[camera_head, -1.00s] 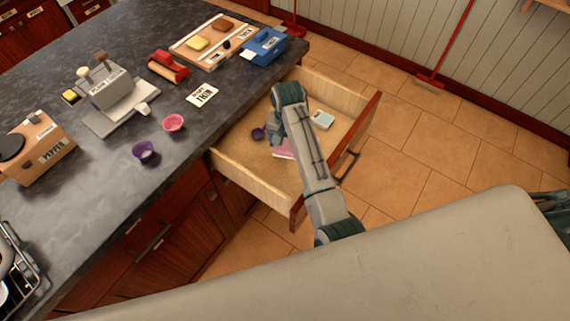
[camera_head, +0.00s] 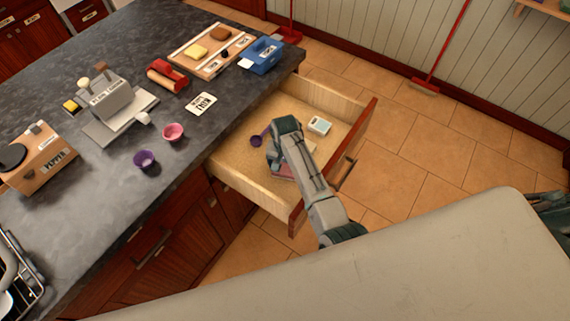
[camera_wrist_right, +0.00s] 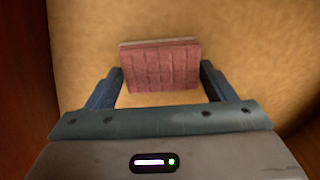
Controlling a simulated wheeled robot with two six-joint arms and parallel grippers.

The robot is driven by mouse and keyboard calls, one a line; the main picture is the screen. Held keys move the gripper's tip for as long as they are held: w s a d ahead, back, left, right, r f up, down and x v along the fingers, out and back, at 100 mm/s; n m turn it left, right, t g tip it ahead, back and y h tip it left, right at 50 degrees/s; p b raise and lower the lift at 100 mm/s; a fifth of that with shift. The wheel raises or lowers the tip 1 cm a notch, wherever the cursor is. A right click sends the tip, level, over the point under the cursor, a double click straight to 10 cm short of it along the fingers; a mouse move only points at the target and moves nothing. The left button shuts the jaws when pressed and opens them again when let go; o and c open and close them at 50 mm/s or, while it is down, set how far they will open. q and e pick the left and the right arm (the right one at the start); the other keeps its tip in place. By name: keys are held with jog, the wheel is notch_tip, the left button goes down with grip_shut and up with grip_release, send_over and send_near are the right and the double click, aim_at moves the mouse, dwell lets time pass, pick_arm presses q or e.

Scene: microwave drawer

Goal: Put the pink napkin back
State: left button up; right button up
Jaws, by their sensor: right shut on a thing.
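The pink napkin (camera_wrist_right: 160,67) is a folded, grid-creased block between the two dark fingers of my right gripper (camera_wrist_right: 160,88) in the right wrist view. In the head view only a strip of the napkin (camera_head: 284,173) shows beside my right wrist, low inside the open drawer (camera_head: 240,184). My right gripper is shut on the napkin, over the drawer's tan floor. I cannot tell whether the napkin touches the floor. My arm hides part of the drawer.
In the drawer lie a purple item (camera_head: 257,140) and a small pale box (camera_head: 319,125).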

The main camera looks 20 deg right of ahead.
aim_at(285, 167)
jog(key=o, duration=1)
jog(key=shift+f, duration=0.1)
jog(key=shift+c, duration=0.2)
notch_tip(285, 167, up, 12)
jog(key=b, duration=0.1)
jog(key=shift+r+b, duration=0.2)
jog(key=shift+b, duration=0.2)
